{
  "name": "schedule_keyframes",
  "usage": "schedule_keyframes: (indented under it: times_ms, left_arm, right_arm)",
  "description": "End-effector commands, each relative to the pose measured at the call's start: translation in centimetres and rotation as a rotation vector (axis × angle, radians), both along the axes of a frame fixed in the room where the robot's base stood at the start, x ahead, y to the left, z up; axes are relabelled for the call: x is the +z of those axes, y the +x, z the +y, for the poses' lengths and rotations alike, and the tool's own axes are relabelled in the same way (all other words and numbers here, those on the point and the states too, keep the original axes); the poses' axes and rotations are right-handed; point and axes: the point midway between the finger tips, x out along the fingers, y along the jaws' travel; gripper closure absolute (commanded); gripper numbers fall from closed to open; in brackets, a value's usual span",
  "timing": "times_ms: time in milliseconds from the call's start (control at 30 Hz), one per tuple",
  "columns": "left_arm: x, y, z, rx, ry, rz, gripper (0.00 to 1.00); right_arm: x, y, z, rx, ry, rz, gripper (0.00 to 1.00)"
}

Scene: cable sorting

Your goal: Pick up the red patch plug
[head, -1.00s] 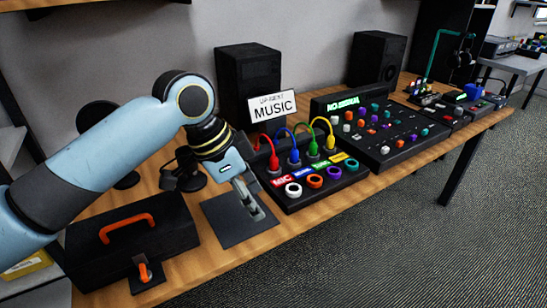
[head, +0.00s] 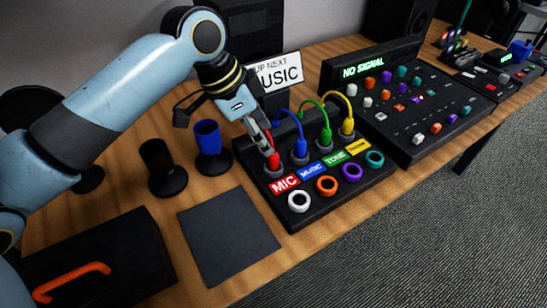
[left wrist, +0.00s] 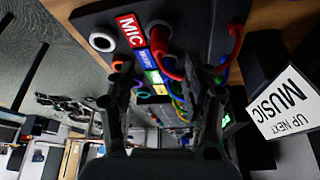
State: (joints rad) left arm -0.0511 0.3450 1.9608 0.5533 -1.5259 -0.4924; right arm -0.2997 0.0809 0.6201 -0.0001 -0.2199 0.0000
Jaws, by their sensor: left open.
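The red patch plug (head: 274,161) stands in the leftmost socket of the black patch box (head: 345,201), behind the red MIC label (head: 284,184). My left gripper (head: 267,146) is open and reaches down at the red plug, partly covering it in the head view. In the left wrist view, the red plug (left wrist: 172,68) shows between the two spread fingers of my left gripper (left wrist: 158,82). I cannot tell whether a finger touches it. The red cable (left wrist: 237,42) bends off at the right there. My right gripper is not in view.
Blue (head: 301,149), green (head: 325,138) and yellow (head: 347,127) plugs stand in a row beside the red one. A blue cup-shaped holder (head: 208,136) and a black one (head: 157,156) stand left. A dark mat (head: 228,236) lies bare in front. A MUSIC sign (head: 278,72) stands behind.

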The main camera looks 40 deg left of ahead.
Motion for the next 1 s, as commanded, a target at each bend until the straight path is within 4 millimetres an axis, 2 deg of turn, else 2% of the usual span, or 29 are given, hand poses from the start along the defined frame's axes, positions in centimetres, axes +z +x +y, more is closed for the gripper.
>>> schedule_keyframes:
  times_ms: [67,167,500,800,1000]
  left_arm:
    - [-1.1,0.3,-0.3,0.001,-0.001,0.001,0.5]
    - [-1.7,0.5,-0.4,0.0,0.0,0.001,0.5]
    - [-6.0,1.7,-1.6,0.0,0.0,0.001,0.5]
    - [-6.5,1.9,-1.7,-0.001,0.003,0.001,0.5]
    - [-6.5,1.9,-1.7,-0.001,0.003,0.001,0.76]
  right_arm:
    - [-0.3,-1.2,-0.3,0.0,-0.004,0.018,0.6]
    - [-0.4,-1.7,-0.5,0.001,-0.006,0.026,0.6]
    - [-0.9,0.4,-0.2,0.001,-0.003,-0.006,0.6]
    - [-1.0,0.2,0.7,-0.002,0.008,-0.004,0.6]
    - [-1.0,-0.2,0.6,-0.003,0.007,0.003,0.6]
